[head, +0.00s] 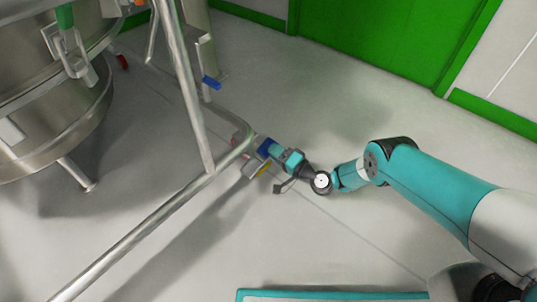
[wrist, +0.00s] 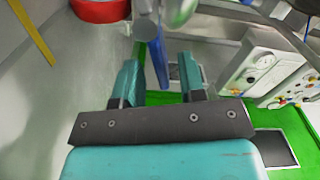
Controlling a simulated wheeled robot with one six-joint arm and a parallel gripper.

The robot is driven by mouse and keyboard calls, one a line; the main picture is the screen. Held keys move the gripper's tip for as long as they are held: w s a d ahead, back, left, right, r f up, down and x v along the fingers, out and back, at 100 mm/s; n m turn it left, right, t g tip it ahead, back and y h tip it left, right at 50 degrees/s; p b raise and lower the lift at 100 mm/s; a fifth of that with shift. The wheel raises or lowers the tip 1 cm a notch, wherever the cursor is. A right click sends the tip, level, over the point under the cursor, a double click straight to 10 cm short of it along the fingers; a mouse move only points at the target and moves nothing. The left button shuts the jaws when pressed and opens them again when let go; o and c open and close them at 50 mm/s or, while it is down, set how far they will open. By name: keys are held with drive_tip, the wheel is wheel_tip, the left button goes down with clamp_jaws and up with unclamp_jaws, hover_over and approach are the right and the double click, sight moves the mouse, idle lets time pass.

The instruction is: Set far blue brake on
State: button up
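In the head view, one blue brake lever (head: 210,82) sticks out at the farther part of the steel tube frame, away from my gripper. My gripper (head: 268,150) is low at the frame's nearer corner, where another blue part (head: 263,147) shows beside its fingertips. In the wrist view, my gripper (wrist: 158,82) has its two teal fingers apart. A narrow blue piece (wrist: 158,62) shows in the gap between them, with space at its sides.
A steel tube frame (head: 145,226) runs across the floor beside a large steel vessel (head: 52,95). A green door (head: 385,35) is at the back. The floor right of the frame is mostly clear.

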drive_tip(key=shift+b+x, duration=0.7)
drive_tip(key=shift+x, duration=1)
clamp_jaws()
drive_tip(key=shift+f+m, duration=0.15)
drive_tip(key=shift+m, duration=0.15)
drive_tip(key=f+m+b, duration=0.1)
drive_tip(key=m+b, duration=0.1)
drive_tip(key=b, duration=0.1)
drive_tip(key=shift+w, duration=0.1)
drive_tip(key=shift+f+m+b, duration=0.35)
drive_tip(key=shift+m+b, duration=0.4)
drive_tip(key=shift+m, duration=0.35)
drive_tip(key=shift+f+m+b, duration=0.35)
drive_tip(key=shift+m+b, duration=0.35)
drive_tip(key=shift+m, duration=0.4)
